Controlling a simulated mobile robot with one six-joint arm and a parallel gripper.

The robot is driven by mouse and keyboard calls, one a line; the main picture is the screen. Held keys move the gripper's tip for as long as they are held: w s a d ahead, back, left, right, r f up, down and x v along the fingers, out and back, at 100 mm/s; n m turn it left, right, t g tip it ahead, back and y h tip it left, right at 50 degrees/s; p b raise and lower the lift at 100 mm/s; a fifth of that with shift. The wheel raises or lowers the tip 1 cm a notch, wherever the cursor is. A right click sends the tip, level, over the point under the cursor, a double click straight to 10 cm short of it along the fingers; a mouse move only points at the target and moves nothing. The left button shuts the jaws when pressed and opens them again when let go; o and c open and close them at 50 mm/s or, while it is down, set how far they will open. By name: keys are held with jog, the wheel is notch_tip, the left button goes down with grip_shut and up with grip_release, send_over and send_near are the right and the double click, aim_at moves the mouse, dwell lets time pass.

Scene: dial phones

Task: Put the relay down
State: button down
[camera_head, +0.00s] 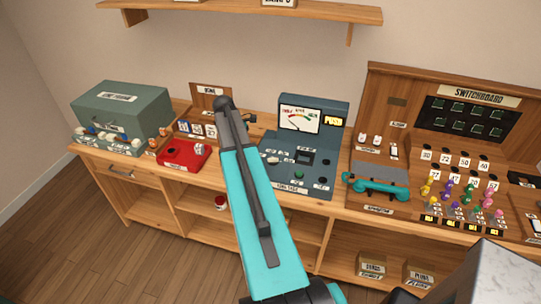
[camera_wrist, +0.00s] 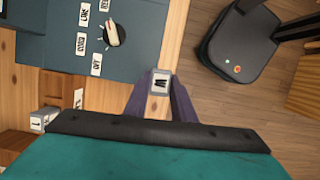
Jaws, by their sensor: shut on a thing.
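The relay (camera_wrist: 160,80) is a small pale grey block with a dark letter on its face, seen in the wrist view. My gripper (camera_wrist: 160,96) is shut on it, one dark purple finger on each side. The relay appears in front of the wooden bench edge (camera_wrist: 170,50), beside the blue-grey console with a knob; I cannot tell its height over the bench. In the head view my arm hides the gripper and the relay.
The console (camera_head: 325,112) with a meter stands right of my arm. A red phone (camera_head: 184,155), small labelled blocks (camera_head: 197,129) and a green-grey box (camera_head: 122,106) are left. The switchboard (camera_head: 455,140) and a teal handset (camera_head: 376,185) are right. A wall shelf (camera_head: 330,14) hangs above.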

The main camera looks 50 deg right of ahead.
jog(key=w+a+f, duration=0.1)
jog(key=w+a, duration=0.3)
jog(key=a, duration=0.6)
jog(key=w+a+b, duration=0.1)
jog(key=w+a, duration=0.2)
jog(key=a, duration=0.7)
jog(key=w+a+f, duration=0.1)
jog(key=w+a, duration=0.3)
jog(key=a, duration=0.7)
jog(key=a+f+b, duration=1)
jog(key=a+b, duration=0.1)
jog(key=a, duration=0.2)
jog(key=shift+s+f+n, duration=0.25)
jog(key=shift+f+n, duration=0.1)
jog(key=shift+n, duration=0.05)
jog(key=shift+a, duration=0.15)
